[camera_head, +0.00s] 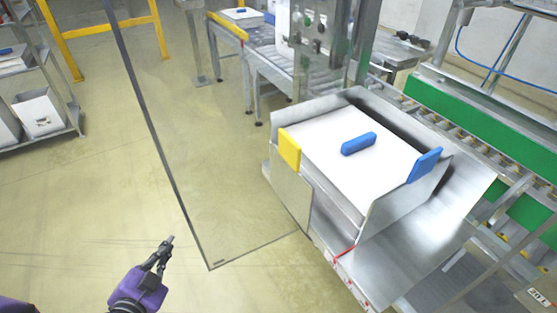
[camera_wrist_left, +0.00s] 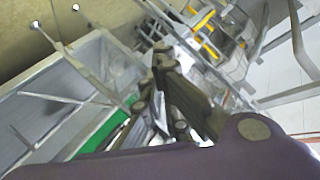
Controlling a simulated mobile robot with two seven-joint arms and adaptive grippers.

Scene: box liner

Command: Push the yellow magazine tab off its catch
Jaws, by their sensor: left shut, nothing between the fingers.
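The yellow magazine tab (camera_head: 289,149) stands upright at the left corner of the metal magazine (camera_head: 291,189). White sheets (camera_head: 335,150) lie inside the magazine. A blue block (camera_head: 358,144) rests on the sheets, and a blue tab (camera_head: 424,165) stands at the magazine's right side. My left gripper (camera_head: 170,240) is shut and empty, low at the left over the floor, well apart from the yellow tab. In the left wrist view its dark fingers (camera_wrist_left: 160,65) point away from the camera, with no tab I can make out near them. My right gripper is not in view.
A thin dark-edged clear panel (camera_head: 165,165) stands between my left gripper and the magazine. Roller conveyors with green side rails (camera_head: 455,110) run behind and to the right. Shelves with white boxes (camera_head: 40,112) are at far left. The floor around my gripper is free.

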